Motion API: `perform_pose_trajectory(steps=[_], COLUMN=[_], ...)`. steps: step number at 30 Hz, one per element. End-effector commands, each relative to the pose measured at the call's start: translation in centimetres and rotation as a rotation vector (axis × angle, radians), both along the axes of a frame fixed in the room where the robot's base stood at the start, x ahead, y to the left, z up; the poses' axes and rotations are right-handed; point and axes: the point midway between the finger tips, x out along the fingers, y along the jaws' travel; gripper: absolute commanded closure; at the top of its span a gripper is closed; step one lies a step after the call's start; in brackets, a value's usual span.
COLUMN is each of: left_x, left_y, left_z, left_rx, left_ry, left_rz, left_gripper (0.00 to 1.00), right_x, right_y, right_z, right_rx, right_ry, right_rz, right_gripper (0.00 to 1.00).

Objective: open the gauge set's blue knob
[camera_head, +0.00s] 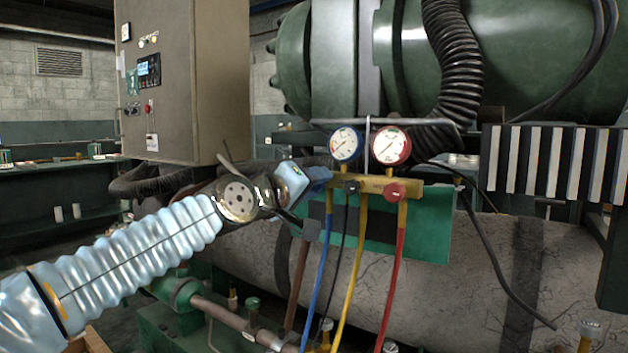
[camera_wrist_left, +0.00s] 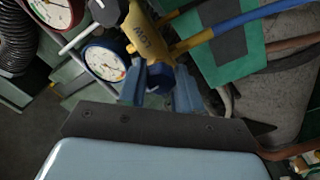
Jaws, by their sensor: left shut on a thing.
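The gauge set hangs in front of the green machine, with a yellow manifold body (camera_head: 365,185), a blue gauge (camera_head: 345,145) and a red gauge (camera_head: 391,146). The blue knob (camera_wrist_left: 159,77) is on the manifold's left end, and my left gripper (camera_head: 318,180) is shut on it. In the left wrist view, my left gripper's (camera_wrist_left: 160,90) two blue fingers stand on either side of the knob. In the head view the fingers largely hide the knob. The red knob (camera_head: 393,192) is on the manifold's right. My right gripper is not in view.
Blue (camera_head: 322,270), yellow (camera_head: 350,285) and red hoses (camera_head: 396,275) hang below the manifold, with a thin black cable beside them. A green plate (camera_head: 425,225) is behind. A grey control cabinet (camera_head: 180,80) stands at the left, and a ribbed black hose (camera_head: 455,60) comes down above right.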

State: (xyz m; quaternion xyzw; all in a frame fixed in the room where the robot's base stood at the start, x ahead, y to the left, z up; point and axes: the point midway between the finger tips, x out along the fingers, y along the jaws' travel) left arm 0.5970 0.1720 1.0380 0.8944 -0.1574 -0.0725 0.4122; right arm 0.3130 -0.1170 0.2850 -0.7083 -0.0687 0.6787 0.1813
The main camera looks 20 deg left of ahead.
Motion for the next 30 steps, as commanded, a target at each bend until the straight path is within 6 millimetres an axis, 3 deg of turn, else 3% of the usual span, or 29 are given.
perform_pose_trajectory(steps=[16,17,21,30], left_x=[0.03,0.03,0.02,-0.08], left_y=[0.0,0.0,0.0,0.04], left_z=[-0.16,-0.16,-0.13,-0.04], left_rx=[-0.023,-0.023,-0.023,-0.024], left_ry=[0.012,0.012,0.012,0.009], left_rz=[0.0,0.0,0.0,0.0], left_gripper=[0.97,0.65,0.44,0.41], right_x=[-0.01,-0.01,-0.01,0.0], right_y=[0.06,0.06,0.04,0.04], right_z=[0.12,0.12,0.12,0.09], right_rx=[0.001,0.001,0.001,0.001], right_ry=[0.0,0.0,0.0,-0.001], right_rz=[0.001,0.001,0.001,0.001], right_gripper=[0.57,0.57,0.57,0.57])
